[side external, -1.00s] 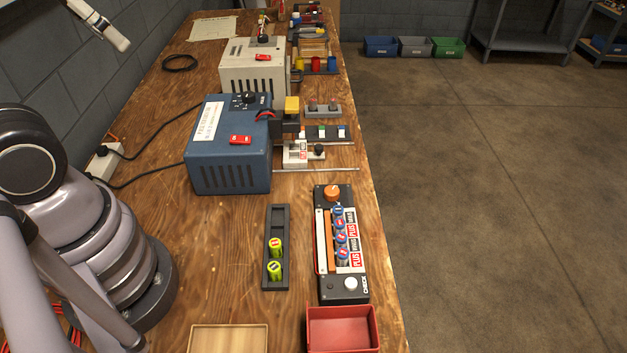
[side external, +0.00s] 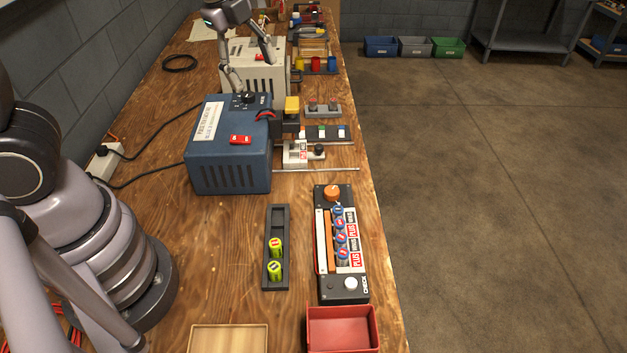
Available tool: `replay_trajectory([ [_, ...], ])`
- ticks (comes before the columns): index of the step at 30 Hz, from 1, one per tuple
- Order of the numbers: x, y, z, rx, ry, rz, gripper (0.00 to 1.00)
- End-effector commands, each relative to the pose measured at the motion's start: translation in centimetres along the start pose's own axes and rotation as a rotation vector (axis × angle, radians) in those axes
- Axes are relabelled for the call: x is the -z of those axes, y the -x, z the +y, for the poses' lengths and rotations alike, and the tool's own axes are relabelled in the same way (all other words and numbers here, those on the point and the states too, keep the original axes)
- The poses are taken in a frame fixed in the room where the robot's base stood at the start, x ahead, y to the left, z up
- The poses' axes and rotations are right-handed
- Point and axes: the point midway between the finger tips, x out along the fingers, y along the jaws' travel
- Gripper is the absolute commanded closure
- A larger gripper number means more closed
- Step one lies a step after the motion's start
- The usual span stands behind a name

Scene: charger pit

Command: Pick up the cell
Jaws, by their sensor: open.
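Two yellow-green cells (side external: 275,247) stand upright in the lower slots of a narrow dark tray (side external: 276,217), whose upper slots look empty. Several blue-topped cells (side external: 341,237) sit in a row in the black charger (side external: 334,291), beside its orange strip and red-and-white labels. My gripper (side external: 258,78) is at the top of the side view, fingers spread and empty, pointing down. It appears above or in front of the blue box and the cream box, far from both groups of cells.
A blue box (side external: 230,165) and a cream box (side external: 262,80) stand on the wooden bench behind the tray. A red bin (side external: 343,330) and a wooden tray (side external: 228,339) lie at the front. A thin metal rod (side external: 320,170) lies across the bench. Bare wood surrounds the dark tray.

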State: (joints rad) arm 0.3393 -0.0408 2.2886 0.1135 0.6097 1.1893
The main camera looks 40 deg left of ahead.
Motion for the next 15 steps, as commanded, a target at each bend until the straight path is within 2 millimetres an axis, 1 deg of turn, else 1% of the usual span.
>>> replay_trajectory([
  [1, 1.9, -2.6, -0.5, -0.037, -0.2, 0.001, 0.45],
  [2, 3.0, -4.0, -0.8, -0.052, -0.328, 0.005, 0.45],
  [3, 4.5, -5.9, -0.9, -0.07, -0.496, 0.012, 0.45],
  [5, 6.6, -8.8, -0.9, -0.094, -0.734, 0.027, 0.45],
  [6, 7.9, -10.5, -0.6, -0.109, -0.88, 0.038, 0.45],
  [9, 10.5, -14.3, 0.4, -0.136, -1.186, 0.069, 0.45],
  [12, 12.2, -16.9, 1.3, -0.15, -1.393, 0.093, 0.45],
  [15, 12.9, -18.3, 1.9, -0.157, -1.5, 0.108, 0.45],
])
